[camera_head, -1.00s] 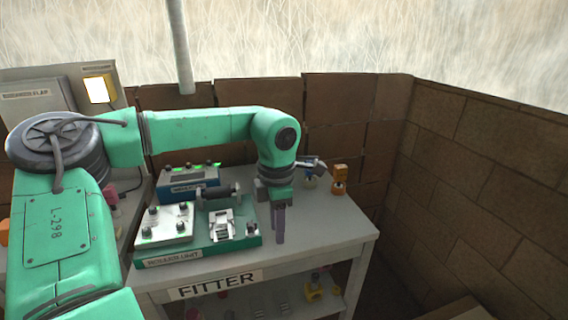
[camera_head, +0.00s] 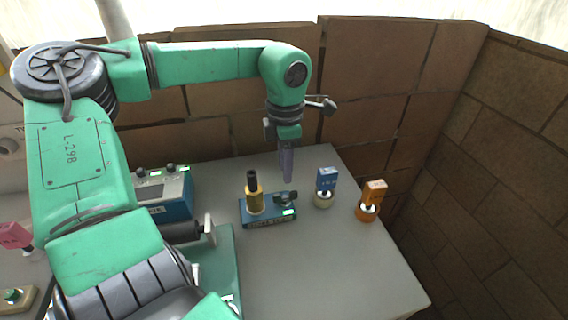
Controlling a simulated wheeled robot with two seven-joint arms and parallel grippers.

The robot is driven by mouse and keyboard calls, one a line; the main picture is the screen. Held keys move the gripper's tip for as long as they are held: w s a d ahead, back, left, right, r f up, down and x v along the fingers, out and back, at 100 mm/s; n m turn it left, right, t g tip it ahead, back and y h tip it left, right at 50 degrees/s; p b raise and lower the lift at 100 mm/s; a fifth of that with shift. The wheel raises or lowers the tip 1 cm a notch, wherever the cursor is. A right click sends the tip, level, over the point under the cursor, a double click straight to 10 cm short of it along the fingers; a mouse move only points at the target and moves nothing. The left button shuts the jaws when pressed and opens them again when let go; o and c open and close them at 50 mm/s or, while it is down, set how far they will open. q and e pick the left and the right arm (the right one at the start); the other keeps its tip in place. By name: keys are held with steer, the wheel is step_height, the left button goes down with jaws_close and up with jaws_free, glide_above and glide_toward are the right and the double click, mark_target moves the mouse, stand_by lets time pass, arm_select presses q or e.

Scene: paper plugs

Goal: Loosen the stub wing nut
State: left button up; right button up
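A small blue base (camera_head: 262,221) stands on the grey table with a brass post with a dark upper end (camera_head: 253,192) at its left. A dark wing-shaped knob (camera_head: 286,198), which looks like the stub wing nut, sits at its right beside a green light. My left gripper (camera_head: 287,178) points down above and slightly behind this knob, apart from it in the picture. Its purple fingers overlap edge-on, so their gap does not show. Nothing is visibly held. My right gripper is not in view.
A blue-tagged plug (camera_head: 326,186) and an orange-tagged plug (camera_head: 372,198) stand to the right. A blue box (camera_head: 165,195) and a green unit (camera_head: 225,270) are at left, partly behind my arm. The front right table (camera_head: 340,270) is clear. A brick wall (camera_head: 510,140) closes the right.

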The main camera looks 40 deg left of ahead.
arm_select(q)
steer(key=b, duration=0.2)
glide_above(285, 193)
step_height(285, 193, down, 4)
steer(key=shift+w+f, duration=0.1)
steer(key=shift+w+a, duration=0.1)
steer(key=shift+a, duration=0.05)
steer(key=shift+f, duration=0.1)
steer(key=shift+f+b, duration=1.75)
steer(key=shift+f, duration=0.05)
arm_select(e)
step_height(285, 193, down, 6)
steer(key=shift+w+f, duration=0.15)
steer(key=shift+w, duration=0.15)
arm_select(q)
steer(key=shift+c, duration=0.3)
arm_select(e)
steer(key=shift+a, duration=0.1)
arm_select(q)
jaws_close()
